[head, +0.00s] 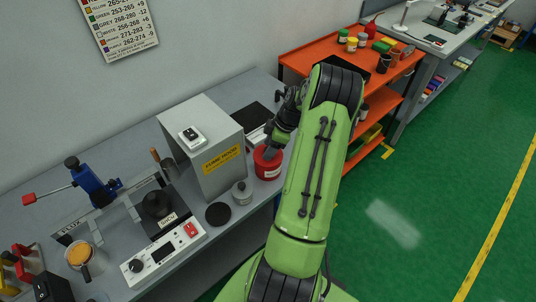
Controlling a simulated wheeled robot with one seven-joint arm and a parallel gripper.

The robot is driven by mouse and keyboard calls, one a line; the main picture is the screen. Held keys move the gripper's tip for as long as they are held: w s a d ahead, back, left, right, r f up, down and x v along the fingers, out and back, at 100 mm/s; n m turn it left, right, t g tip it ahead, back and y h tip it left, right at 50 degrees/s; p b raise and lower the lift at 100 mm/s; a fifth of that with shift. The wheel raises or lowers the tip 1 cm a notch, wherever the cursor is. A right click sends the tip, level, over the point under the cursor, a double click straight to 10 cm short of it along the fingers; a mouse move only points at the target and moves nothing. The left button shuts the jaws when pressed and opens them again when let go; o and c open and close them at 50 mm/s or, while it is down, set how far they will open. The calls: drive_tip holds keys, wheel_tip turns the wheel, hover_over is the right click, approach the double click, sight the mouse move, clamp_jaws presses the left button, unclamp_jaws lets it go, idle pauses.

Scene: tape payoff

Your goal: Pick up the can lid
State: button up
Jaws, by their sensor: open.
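A red can (267,165) with a pale label stands on the grey bench, right of the fume hood. My gripper (273,149) is over the can's top, pointing down. It is open. My gripper and wrist hide part of the can's top, so I cannot tell whether a lid sits on it or whether the fingers touch it. A small grey metal pot (241,192) with a knobbed top stands to the left of the can. A flat dark disc (218,213) lies on the bench in front of the fume hood.
The grey fume hood (212,158) stands close to the left of the can. A hot plate unit (162,247), a blue press (92,184) and an orange-filled cup (80,257) are farther left. An orange shelf cart (300,58) stands behind. Green floor is open at right.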

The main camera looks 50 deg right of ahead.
clamp_jaws()
idle(0.3)
